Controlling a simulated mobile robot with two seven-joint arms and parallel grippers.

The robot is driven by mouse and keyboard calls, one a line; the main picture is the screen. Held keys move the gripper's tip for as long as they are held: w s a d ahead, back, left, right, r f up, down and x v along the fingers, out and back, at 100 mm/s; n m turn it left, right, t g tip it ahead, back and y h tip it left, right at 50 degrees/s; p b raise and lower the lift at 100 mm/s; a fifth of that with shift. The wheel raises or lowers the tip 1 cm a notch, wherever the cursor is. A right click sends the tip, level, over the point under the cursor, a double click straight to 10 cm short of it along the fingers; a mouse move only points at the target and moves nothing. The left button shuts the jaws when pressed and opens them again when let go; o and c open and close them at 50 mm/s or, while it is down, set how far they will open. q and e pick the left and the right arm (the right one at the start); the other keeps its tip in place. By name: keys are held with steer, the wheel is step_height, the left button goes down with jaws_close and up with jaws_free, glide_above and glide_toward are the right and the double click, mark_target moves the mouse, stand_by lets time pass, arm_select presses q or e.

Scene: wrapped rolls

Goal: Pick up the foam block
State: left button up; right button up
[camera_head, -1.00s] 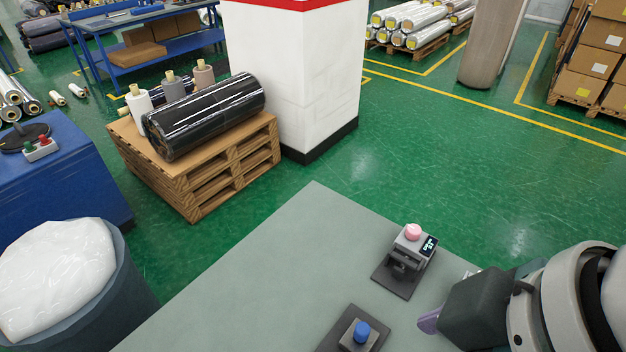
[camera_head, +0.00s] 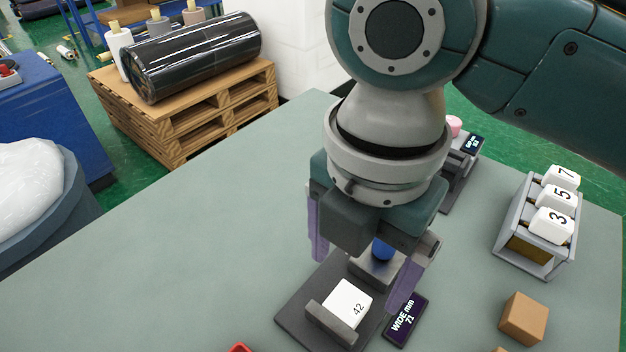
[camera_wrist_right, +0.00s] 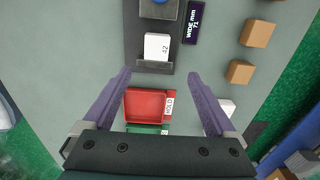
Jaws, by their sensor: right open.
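A white block marked 42 (camera_head: 347,298), the likely foam block, sits on a dark gauge (camera_head: 293,307) with a blue knob, against its grey lip. In the wrist view the white block (camera_wrist_right: 157,46) lies just beyond the fingertips. My right gripper (camera_head: 358,292) is open, with two purple fingers pointing down over the gauge area. In the wrist view the right gripper (camera_wrist_right: 160,73) shows nothing between its fingertips but table and the gauge's edge. My left gripper is not in view.
A display reading WIDE mm 71 (camera_head: 404,320) lies beside the gauge. A rack (camera_head: 530,247) holds white blocks marked 7, 5 and 3. Brown blocks (camera_head: 524,318) lie at right. A red tray marked HOLD (camera_wrist_right: 146,104) is near the gripper. The table's left part is clear.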

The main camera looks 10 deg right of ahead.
mark_target(344, 307)
step_height(344, 307, down, 4)
steer(key=shift+r, duration=0.1)
steer(key=f, duration=0.2)
steer(key=f+b, duration=0.1)
steer(key=f, duration=0.2)
steer(key=shift+w+a+f, duration=0.15)
steer(key=shift+w+f, duration=0.15)
steer(key=shift+c, duration=0.2)
steer(key=c, duration=1.4)
